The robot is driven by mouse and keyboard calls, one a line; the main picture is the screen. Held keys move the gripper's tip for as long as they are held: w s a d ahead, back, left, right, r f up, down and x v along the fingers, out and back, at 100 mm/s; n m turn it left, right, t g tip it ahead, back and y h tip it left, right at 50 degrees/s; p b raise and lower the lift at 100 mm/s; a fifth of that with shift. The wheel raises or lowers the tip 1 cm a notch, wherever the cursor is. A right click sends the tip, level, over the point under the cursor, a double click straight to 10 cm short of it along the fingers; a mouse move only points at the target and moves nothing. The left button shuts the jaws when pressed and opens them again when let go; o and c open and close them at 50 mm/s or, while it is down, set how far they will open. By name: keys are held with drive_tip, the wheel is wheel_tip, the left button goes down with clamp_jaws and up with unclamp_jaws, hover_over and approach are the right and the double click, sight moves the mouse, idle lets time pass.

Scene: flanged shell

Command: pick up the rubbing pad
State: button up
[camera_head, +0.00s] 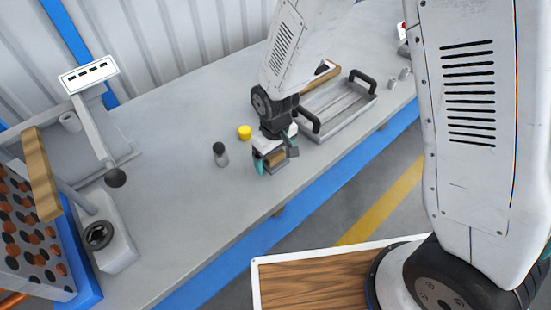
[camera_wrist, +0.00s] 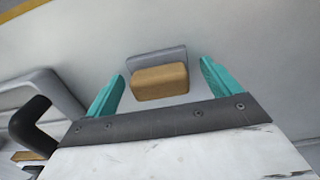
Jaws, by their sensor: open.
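The rubbing pad (camera_wrist: 160,82) is a tan block on a grey plate (camera_wrist: 155,55), seen in the wrist view between and beyond my fingertips. In the head view the pad (camera_head: 275,158) is partly hidden by my gripper (camera_head: 274,163), which is low over the table near its front edge. My gripper, with teal fingers, also shows in the wrist view (camera_wrist: 162,84). It is open, with one finger on each side of the pad. I cannot tell whether either finger touches it.
A grey tray with black handles (camera_head: 338,105) stands just right of my gripper. A yellow cap (camera_head: 244,132) and a dark-topped grey cylinder (camera_head: 220,155) stand to its left. A stand (camera_head: 106,235) and a rack (camera_head: 30,240) are further left. The table's middle left is clear.

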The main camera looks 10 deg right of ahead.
sight(274, 157)
drive_tip(key=shift+c, duration=0.3)
drive_tip(key=c, duration=1)
drive_tip(key=shift+r, duration=0.1)
drive_tip(key=shift+w+r, duration=0.1)
drive_tip(key=shift+r, duration=0.4)
drive_tip(key=r, duration=0.1)
drive_tip(key=s+r, duration=0.1)
drive_tip(key=shift+s+a+r, duration=0.1)
drive_tip(key=shift+r, duration=0.2)
drive_tip(key=s+a, duration=0.1)
drive_tip(key=s, duration=0.4)
drive_tip(key=s+a+r, duration=0.1)
drive_tip(key=s, duration=0.3)
drive_tip(key=s+a, duration=0.1)
drive_tip(key=s, duration=0.4)
drive_tip(key=shift+s+r, duration=0.15)
drive_tip(key=shift+s, duration=0.15)
